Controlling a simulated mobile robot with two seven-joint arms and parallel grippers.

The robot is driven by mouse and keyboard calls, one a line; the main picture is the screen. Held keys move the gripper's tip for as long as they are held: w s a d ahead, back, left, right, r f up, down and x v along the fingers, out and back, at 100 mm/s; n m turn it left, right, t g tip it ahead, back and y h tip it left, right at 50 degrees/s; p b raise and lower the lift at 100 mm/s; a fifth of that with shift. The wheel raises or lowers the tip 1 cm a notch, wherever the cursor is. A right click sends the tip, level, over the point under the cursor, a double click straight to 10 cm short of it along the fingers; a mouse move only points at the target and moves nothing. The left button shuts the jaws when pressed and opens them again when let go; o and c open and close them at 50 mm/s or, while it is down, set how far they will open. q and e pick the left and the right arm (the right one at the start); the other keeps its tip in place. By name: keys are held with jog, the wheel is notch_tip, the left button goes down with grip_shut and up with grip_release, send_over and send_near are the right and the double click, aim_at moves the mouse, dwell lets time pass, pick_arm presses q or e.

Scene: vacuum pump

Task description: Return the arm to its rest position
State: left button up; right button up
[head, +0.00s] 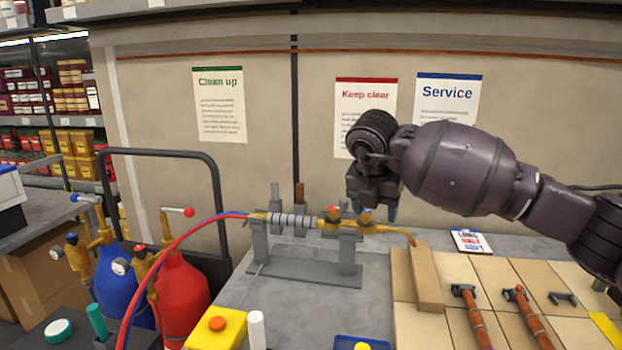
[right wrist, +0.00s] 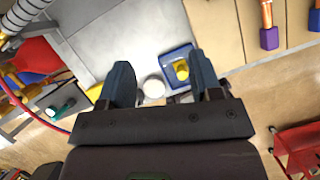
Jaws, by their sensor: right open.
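My right arm (head: 455,165) comes in from the right edge in the head view and reaches over the grey bench. Its gripper (head: 376,208) points down just behind the right end of the brass valve assembly (head: 330,224). Whether it touches the assembly cannot be told. In the right wrist view the two blue-grey fingers of the gripper (right wrist: 162,80) stand wide apart with nothing held between them. Below them show a white cylinder (right wrist: 153,87) and a blue tray (right wrist: 168,52) with a yellow item. My left gripper is not in view.
A grey stand (head: 305,262) carries the valve assembly. Red (head: 183,285) and blue (head: 118,285) gas cylinders with hoses stand at left. A wooden block (head: 425,278) and torches (head: 470,318) lie on tiles at right. A yellow box (head: 215,328) is in front.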

jog(key=s+a+f+n+g+y, duration=0.35)
jog(key=s+a+f+y, duration=0.5)
jog(key=a, duration=0.35)
jog(key=s+a+r+m+y, duration=0.1)
jog(key=s+a+r+y, duration=0.2)
jog(key=s+a+y, duration=0.6)
jog(key=w+d+r+m+t, duration=0.1)
jog(key=w+d+m+t, duration=0.2)
jog(key=d+m+t, duration=1.25)
jog(key=s+d+f+m+t+h, duration=0.2)
jog(key=d+f+m+t+h, duration=0.1)
jog(key=d+f+m+h, duration=0.9)
jog(key=s+d+f+m+g+h, duration=0.55)
jog(key=s+d+f+g, duration=0.2)
jog(key=s+f, duration=0.3)
jog(key=s+d+f+g+y, duration=0.15)
jog(key=s+g, duration=0.25)
jog(key=s, duration=0.4)
jog(key=s+f+g+h, duration=0.1)
jog(key=s+f+g, duration=0.25)
jog(key=s, duration=0.35)
jog(key=w+f+t+y, duration=0.1)
jog(key=w+f+t, duration=0.6)
jog(key=f, duration=0.3)
jog(key=shift+a+n+t, duration=0.25)
jog(key=shift+n+t, duration=0.05)
jog(key=shift+n, duration=0.15)
